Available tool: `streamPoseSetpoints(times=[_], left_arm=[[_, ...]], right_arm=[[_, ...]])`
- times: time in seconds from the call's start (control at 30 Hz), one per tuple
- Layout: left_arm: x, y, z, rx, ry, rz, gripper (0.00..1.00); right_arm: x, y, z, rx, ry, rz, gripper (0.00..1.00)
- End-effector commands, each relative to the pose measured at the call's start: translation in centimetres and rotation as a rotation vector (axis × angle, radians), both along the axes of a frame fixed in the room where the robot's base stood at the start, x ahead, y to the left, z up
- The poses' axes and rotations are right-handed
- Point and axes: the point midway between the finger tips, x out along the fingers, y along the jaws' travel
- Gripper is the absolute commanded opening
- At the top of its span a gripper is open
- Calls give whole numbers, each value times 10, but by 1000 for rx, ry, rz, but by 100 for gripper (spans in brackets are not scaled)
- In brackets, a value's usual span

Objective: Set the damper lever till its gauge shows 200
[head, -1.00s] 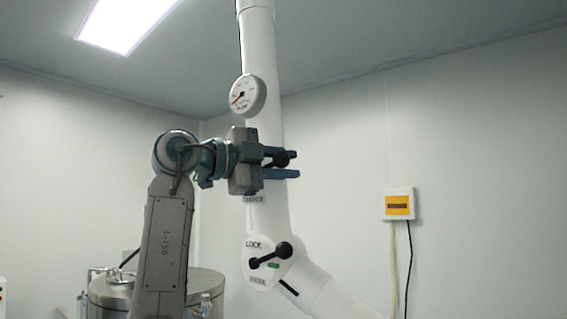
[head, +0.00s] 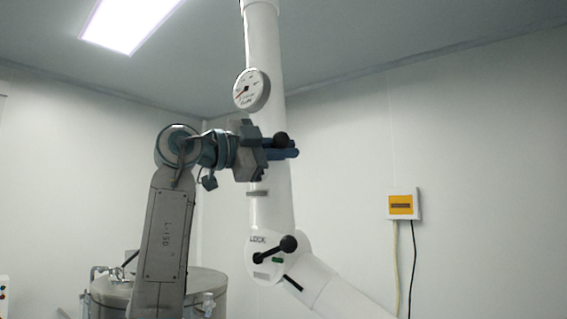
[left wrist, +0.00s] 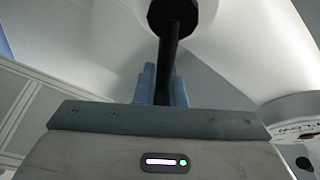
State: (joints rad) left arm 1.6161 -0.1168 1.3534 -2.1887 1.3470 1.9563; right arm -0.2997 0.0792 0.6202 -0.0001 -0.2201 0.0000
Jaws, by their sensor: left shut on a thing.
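The damper lever (head: 281,139) has a black ball knob and sits on the white vertical duct. My left gripper (head: 290,152) reaches in from the left, its blue fingers shut on the lever just below the knob. In the left wrist view the lever's dark stem (left wrist: 166,68) runs between the fingers up to the knob, which stands above the fingertips. The round white gauge (head: 250,91) is on the duct above the gripper. Its red needle points to the lower left; the figures are too small to read. My right gripper is in no view.
A second black-knobbed lever (head: 272,252) on a round plate marked LOCK is lower on the duct. A metal drum (head: 205,283) stands behind my left arm. A yellow and white wall box (head: 402,204) with hanging cables is at the right. Space right of the duct is clear.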

Motion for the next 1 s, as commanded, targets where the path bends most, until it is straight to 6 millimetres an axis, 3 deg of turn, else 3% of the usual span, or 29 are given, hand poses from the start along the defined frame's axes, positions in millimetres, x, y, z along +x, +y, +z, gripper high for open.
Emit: streamPoseSetpoints(times=[0.5, 1.0], left_arm=[[6, 12, 24, -241, 172, 0, 0], [7, 15, 30, -276, 195, 1, 0]], right_arm=[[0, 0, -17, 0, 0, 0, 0], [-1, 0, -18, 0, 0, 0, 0]])
